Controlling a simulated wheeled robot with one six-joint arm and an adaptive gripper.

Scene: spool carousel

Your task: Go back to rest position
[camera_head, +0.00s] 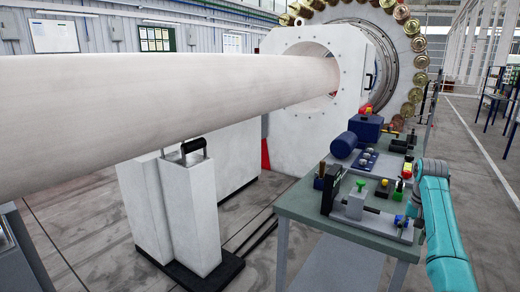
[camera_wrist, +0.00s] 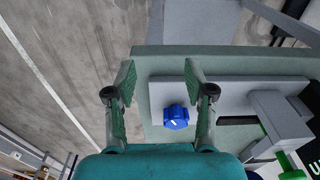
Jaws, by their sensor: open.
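My gripper (camera_wrist: 158,82) is open in the wrist view, its two green-padded fingers spread apart with nothing held between them. It hangs over the edge of the green workbench (camera_wrist: 147,65). A blue knob (camera_wrist: 176,117) on a grey base plate (camera_wrist: 240,88) lies below, within the gap between the fingers as seen from the wrist, nearer the right finger. The height between fingers and knob is hard to judge. In the head view my teal arm (camera_head: 440,225) reaches over the right end of the workbench (camera_head: 300,208); my fingers cannot be made out clearly there.
A vise-like fixture (camera_head: 355,200) and a blue motor-like unit (camera_head: 343,145) stand on the benches. A large white pipe (camera_head: 170,90) runs into a white machine housing (camera_head: 290,125) with a spool ring behind. Open floor (camera_head: 480,180) lies right of the benches.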

